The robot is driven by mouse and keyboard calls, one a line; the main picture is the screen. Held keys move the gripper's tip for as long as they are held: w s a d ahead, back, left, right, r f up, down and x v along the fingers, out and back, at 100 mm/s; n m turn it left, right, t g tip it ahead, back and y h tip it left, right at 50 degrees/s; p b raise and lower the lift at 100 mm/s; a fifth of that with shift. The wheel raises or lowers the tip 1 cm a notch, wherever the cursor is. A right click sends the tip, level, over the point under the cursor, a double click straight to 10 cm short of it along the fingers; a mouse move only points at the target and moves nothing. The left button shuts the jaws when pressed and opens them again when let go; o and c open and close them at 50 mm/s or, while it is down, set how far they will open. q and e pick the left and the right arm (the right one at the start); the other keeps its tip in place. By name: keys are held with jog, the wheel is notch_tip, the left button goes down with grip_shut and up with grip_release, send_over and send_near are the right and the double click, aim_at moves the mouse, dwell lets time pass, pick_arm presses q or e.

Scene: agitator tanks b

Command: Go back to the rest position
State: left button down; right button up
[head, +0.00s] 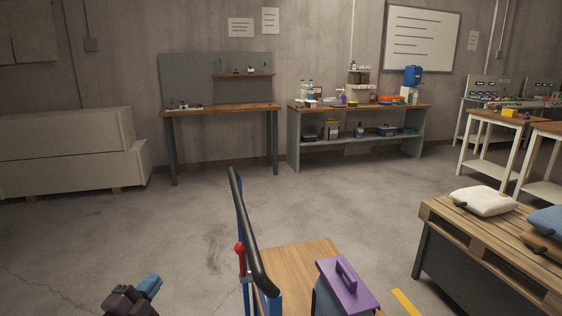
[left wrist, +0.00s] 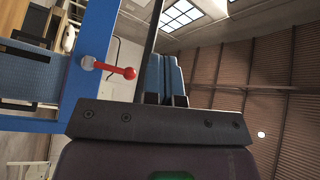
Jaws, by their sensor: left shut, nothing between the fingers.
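My left gripper (head: 150,285) shows at the bottom left of the head view, with its blue fingers together and nothing between them. In the left wrist view its blue fingers (left wrist: 166,80) lie side by side, shut and empty. It is apart from and left of a cart whose black handle bar (head: 252,230) rises in the middle of the head view. A red knob (head: 240,247) sits on the cart's blue frame, and it also shows in the left wrist view (left wrist: 129,73). My right gripper is not in view.
The cart's wooden deck (head: 295,257) carries a box with a purple lid (head: 347,287). A pallet table (head: 455,224) with sacks stands at the right. Workbenches (head: 222,109) line the back wall, and pale crates (head: 65,150) stand at the left. The floor (head: 190,220) between is clear.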

pick_arm(q)
jog(key=s+f+n+g+y+p, duration=0.1)
jog(key=s+f+n, duration=0.4)
jog(key=s, duration=0.6)
jog(key=s+f+n+g+y+p, duration=0.2)
jog(key=s+f+n+g+y, duration=0.1)
jog(key=s, duration=0.8)
jog(key=s+d+f+n+g+y+p, duration=0.1)
jog(key=s+f+n+g+y+p, duration=0.1)
jog(key=s+f+n, duration=0.5)
jog(key=s+f+g, duration=0.1)
jog(key=s, duration=0.4)
jog(key=shift+n+g, duration=0.3)
jog(key=shift+g, duration=0.1)
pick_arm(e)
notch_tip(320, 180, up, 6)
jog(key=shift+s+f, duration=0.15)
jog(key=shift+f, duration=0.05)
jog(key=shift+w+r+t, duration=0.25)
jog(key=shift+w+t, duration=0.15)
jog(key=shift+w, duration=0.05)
